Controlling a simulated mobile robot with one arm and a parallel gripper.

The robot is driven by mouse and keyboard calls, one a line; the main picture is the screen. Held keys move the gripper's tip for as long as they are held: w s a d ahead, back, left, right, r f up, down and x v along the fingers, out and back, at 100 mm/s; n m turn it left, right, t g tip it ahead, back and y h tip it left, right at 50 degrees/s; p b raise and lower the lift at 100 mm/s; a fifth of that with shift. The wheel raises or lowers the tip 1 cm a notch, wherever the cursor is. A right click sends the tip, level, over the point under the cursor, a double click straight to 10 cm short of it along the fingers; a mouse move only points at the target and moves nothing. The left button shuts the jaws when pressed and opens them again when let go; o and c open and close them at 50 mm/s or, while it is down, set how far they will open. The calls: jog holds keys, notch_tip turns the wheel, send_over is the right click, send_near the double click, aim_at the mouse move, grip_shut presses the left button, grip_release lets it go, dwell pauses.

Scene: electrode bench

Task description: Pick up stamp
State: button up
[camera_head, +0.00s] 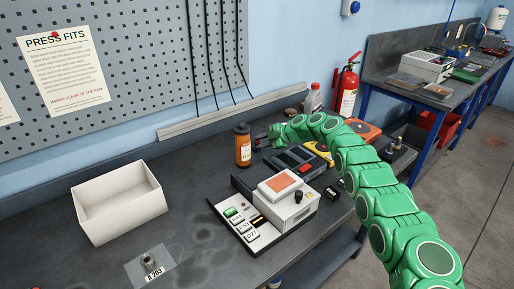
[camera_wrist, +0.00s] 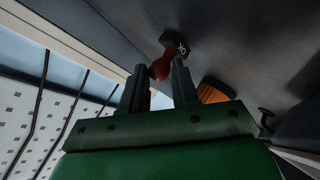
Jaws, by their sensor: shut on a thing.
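The stamp (camera_wrist: 161,68) has a red rounded handle and a dark base marked "OK". In the wrist view it sits at and just past the fingertips of my gripper (camera_wrist: 158,82), which is shut on its handle. The base points away from the fingers, tilted in the picture. In the head view my gripper (camera_head: 263,141) is low over the back of the bench, just right of the orange bottle. The stamp is too small and hidden there to make out clearly. I cannot tell whether its base touches the bench.
The orange bottle (camera_head: 243,146) stands close left of my gripper. A press-like device (camera_head: 288,203) and a dark instrument (camera_head: 296,160) stand in front. A white open box (camera_head: 119,203) and a labelled part (camera_head: 150,261) are at left. Bare bench lies between box and bottle.

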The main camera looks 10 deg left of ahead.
jog(key=shift+s+f, duration=0.1)
jog(key=shift+f, duration=0.15)
grip_shut()
